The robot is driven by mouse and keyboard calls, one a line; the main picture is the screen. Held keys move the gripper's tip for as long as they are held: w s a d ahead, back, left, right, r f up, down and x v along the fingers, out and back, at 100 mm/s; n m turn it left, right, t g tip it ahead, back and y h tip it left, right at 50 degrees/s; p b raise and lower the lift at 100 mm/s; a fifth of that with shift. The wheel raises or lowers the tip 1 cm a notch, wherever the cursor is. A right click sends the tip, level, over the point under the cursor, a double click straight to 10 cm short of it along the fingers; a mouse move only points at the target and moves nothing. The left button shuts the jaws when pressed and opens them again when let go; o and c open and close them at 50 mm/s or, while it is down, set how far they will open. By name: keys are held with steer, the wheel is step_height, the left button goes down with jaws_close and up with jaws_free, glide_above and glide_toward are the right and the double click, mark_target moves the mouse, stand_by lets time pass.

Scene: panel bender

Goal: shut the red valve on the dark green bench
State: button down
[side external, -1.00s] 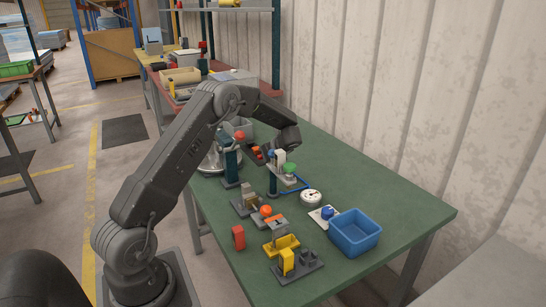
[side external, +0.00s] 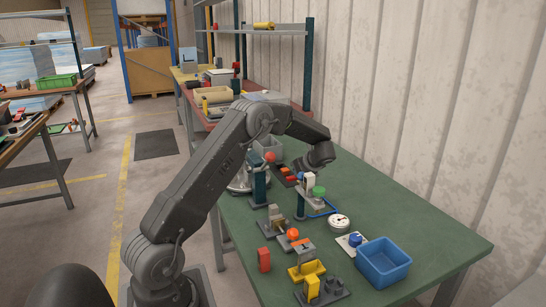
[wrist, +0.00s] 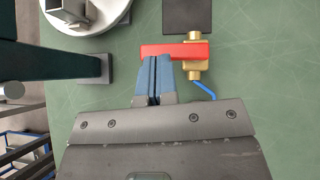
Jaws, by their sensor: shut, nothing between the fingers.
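The red valve has a red bar handle (wrist: 172,50) on a brass body (wrist: 195,58). In the wrist view the handle lies sideways, across the line of the brass body, and reaches left from it. A blue hose (wrist: 205,90) leaves the body's near end. My gripper (wrist: 155,60) is shut and empty, with its blue fingertips overlapping the handle's left part in the picture. I cannot tell whether they touch it. In the side view I cannot make out the valve clearly. The dark green bench (side external: 400,212) carries it.
In the side view a green knob (side external: 319,192) is just below my wrist. A white gauge (side external: 339,221), a blue bin (side external: 383,262) and several fixtures crowd the bench's near part.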

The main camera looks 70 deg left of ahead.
steer(key=s+a+r, duration=0.4)
steer(key=s+r, duration=0.4)
steer(key=s, duration=0.3)
steer(key=shift+a+r, duration=0.15)
steer(key=shift+a, duration=0.25)
steer(key=s+d+r+n+t+h, duration=0.1)
steer(key=d+r+n+t, duration=0.2)
steer(key=d, duration=0.7)
steer(key=d+r+n+t+h, duration=0.1)
steer(key=d+r+n, duration=0.4)
steer(key=d, duration=0.6)
steer(key=s+d+n+t+h, duration=0.1)
steer(key=s+d+n+h, duration=0.2)
steer(key=s+d, duration=0.4)
steer(key=s+d+n+t+h, duration=0.1)
steer(key=s+d+n+h, duration=0.3)
steer(key=s+d, duration=0.4)
steer(key=d+n, duration=0.1)
steer(key=d, duration=0.6)
steer(key=shift+s+n+t, duration=0.15)
steer(key=shift+n+t, duration=0.15)
steer(key=shift+t, duration=0.1)
